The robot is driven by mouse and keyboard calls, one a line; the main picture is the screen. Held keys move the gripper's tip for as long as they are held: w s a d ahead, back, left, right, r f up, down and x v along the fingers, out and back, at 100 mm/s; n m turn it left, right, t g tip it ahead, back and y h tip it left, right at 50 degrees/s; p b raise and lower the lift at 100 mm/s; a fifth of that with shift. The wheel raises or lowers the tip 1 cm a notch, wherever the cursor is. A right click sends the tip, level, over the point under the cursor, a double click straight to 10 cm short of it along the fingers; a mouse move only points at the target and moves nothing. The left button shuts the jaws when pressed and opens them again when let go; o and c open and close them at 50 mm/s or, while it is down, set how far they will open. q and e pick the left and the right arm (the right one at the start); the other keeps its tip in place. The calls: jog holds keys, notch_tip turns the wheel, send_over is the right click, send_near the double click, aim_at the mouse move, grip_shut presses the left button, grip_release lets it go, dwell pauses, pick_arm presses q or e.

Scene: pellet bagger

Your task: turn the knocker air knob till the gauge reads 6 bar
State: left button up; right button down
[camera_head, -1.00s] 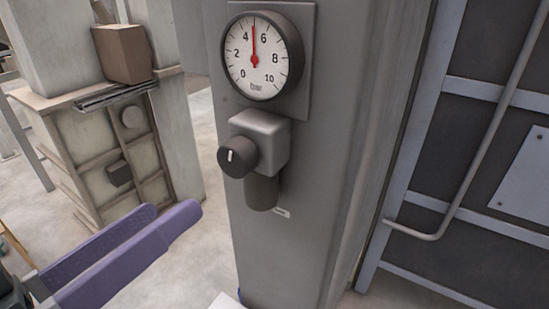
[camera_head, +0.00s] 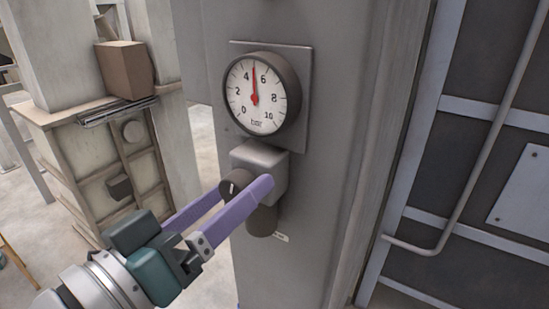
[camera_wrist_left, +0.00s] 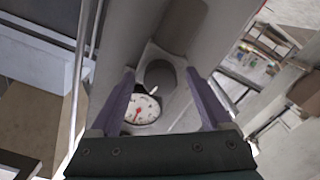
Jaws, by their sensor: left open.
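The round pressure gauge (camera_head: 262,95) is on the grey column, its red needle straight up between 4 and 6, at about 5 bar. Below it is a grey regulator block (camera_head: 262,163) with a dark round knob (camera_head: 234,186) bearing a white mark. My left gripper (camera_head: 245,187) is open, its purple fingers reaching to either side of the knob. One finger passes in front of the block in the head view. In the left wrist view the knob (camera_wrist_left: 160,75) sits between the open fingertips, with the gauge (camera_wrist_left: 143,112) nearby. I cannot tell whether the fingers touch the knob. My right gripper is not in view.
A dark panelled door or frame with a bent metal rail (camera_head: 455,205) is to the right of the column. A brown box (camera_head: 124,71) stands on a ledge at the left. Bare floor shows between them and the column.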

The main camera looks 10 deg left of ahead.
pick_arm(q)
grip_shut()
dwell(0.6)
jog(key=shift+m, duration=0.3)
jog(key=shift+m, duration=1.2)
jog(key=shift+m+p, duration=0.4)
jog(key=shift+m, duration=1)
